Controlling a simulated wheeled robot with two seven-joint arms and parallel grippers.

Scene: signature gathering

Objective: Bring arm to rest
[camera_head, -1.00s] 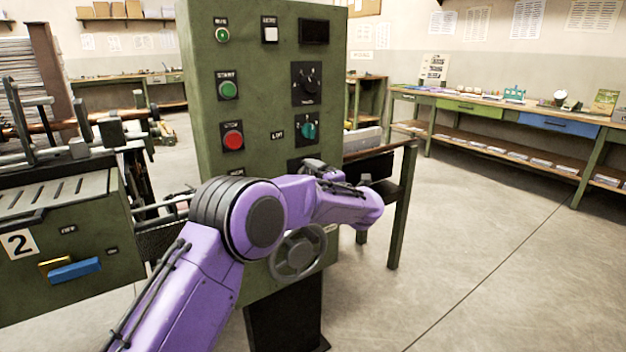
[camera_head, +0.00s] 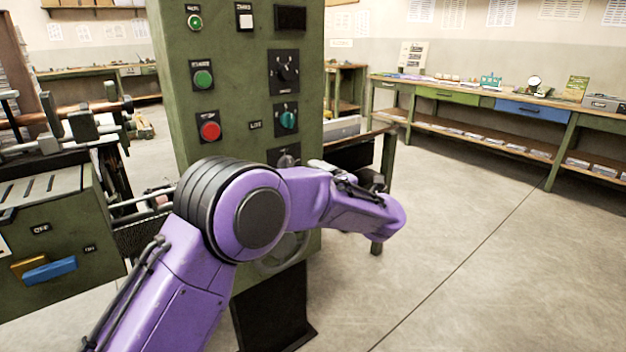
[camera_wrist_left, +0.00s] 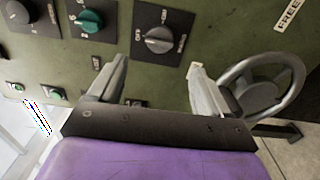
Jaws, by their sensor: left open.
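My left arm, purple with a black ringed elbow, comes in from the lower left in the head view and reaches across the front of the green control panel (camera_head: 235,60). Its gripper is hidden behind the forearm there. In the left wrist view my left gripper (camera_wrist_left: 155,75) is open, with nothing between its two fingers. Its fingers point at the panel face, near a grey rotary knob (camera_wrist_left: 159,40), and appear apart from it. A grey handwheel (camera_wrist_left: 262,88) is just to the right of the fingers. My right gripper is not seen.
The panel carries a green button (camera_head: 203,79), a red button (camera_head: 210,131) and a teal knob (camera_head: 288,120). A green machine (camera_head: 60,225) with a blue handle stands at left. A long workbench (camera_head: 480,95) runs along the right wall. The floor (camera_head: 470,260) at right is clear.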

